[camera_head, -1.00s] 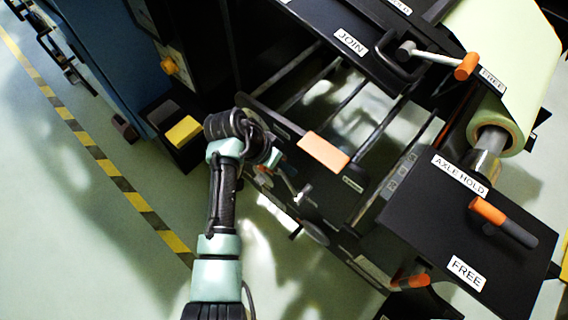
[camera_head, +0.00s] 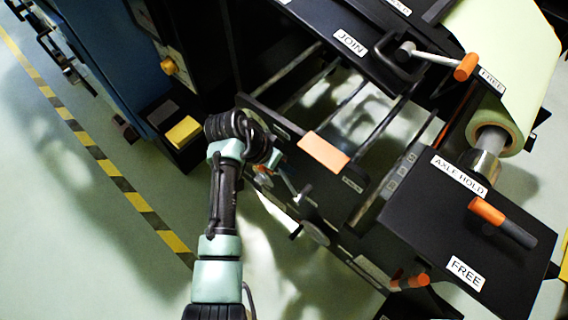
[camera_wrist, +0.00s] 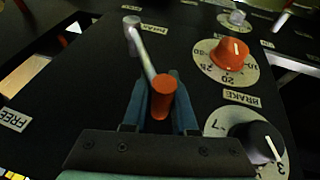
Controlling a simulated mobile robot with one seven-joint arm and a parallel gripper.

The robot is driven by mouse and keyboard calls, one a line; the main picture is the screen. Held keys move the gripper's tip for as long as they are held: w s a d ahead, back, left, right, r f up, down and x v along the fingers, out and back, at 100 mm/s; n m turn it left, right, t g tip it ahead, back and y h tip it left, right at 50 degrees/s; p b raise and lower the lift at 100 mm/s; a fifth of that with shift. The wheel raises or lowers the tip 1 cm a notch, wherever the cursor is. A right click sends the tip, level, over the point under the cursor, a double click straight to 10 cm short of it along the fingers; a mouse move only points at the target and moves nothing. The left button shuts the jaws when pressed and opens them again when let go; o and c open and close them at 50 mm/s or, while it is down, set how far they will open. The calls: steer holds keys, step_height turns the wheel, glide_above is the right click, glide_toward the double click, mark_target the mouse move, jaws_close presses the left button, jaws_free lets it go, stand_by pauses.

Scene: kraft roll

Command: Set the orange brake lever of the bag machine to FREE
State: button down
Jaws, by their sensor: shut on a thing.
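The brake lever (camera_wrist: 147,62) shows in the wrist view as a pale metal rod with a round orange end. It runs from a pivot at the upper left down to the orange end. My gripper (camera_wrist: 160,104) has its two teal fingers on either side of that orange end and is shut on it. A FREE label (camera_wrist: 14,120) is at the left of the black panel; another small label beside the pivot is hard to read. In the head view my gripper (camera_head: 277,172) is at the machine's side panel, and the lever there is too small to make out surely.
An orange dial knob (camera_wrist: 230,54) and a black dial knob (camera_wrist: 258,146) stand close right of my gripper, with a BRAKE label (camera_wrist: 242,98) between. Floor at left is open.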

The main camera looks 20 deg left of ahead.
steer(key=d+p, duration=0.1)
steer(key=p, duration=0.1)
steer(key=r+y+p, duration=0.1)
steer(key=p, duration=0.1)
steer(key=shift+s+d+r, duration=0.15)
steer(key=shift+s+d, duration=0.2)
steer(key=shift+s, duration=0.05)
steer(key=c, duration=0.8)
jaws_free()
steer(key=shift+o, duration=0.2)
steer(key=p+v, duration=0.3)
steer(key=v, duration=1)
steer(key=shift+s+d, duration=0.25)
steer(key=shift+d, duration=0.05)
